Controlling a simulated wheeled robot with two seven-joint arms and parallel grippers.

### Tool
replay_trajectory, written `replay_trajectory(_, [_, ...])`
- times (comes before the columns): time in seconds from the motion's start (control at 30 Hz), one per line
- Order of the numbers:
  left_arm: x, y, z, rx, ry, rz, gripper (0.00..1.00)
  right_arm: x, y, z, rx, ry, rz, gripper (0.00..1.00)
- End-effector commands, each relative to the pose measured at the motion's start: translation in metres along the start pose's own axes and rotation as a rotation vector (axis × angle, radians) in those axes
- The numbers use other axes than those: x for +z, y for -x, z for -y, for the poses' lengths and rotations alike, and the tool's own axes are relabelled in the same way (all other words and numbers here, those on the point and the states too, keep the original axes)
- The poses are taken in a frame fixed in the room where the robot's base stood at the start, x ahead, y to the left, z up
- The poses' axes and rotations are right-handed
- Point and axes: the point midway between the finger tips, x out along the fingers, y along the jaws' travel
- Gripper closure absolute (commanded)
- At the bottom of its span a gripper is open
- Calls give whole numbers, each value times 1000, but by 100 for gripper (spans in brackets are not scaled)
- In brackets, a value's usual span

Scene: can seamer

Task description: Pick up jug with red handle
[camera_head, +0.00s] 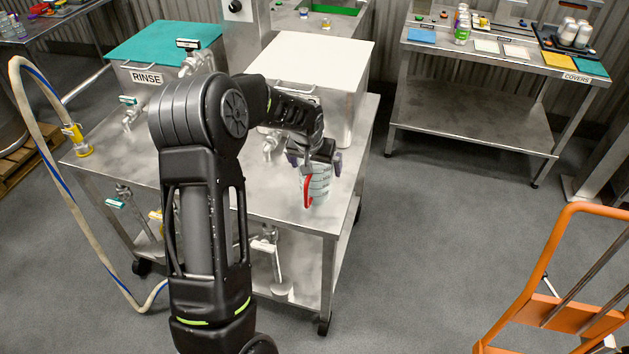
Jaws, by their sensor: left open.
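The jug with red handle (320,186) stands upright near the front right corner of the steel table (268,199). It is clear with dark markings, and its red handle (307,189) faces the front left. My left gripper (315,158) is over the top of the jug, with its fingers spread at the rim. The jug's rim is partly hidden by the gripper. I cannot tell whether the fingers touch it. My right gripper is not in view.
A tank with a white lid (316,58) and a teal-lidded rinse tank (165,42) stand behind on the same table. A hose (92,240) hangs at the left. An orange hand truck (545,290) stands at the lower right. Floor (440,230) between is clear.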

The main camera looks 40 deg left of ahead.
Motion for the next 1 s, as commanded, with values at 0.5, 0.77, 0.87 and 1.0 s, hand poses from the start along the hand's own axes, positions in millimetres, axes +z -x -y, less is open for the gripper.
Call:
replay_trajectory(0.5, [0,0,0,0,0,0,37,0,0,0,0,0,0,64])
replay_trajectory(0.77, [0,0,0,0,0,0,58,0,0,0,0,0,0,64])
replay_trajectory(0.87, [0,0,0,0,0,0,66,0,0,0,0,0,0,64])
replay_trajectory(1.0, [0,0,0,0,0,0,78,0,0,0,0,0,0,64])
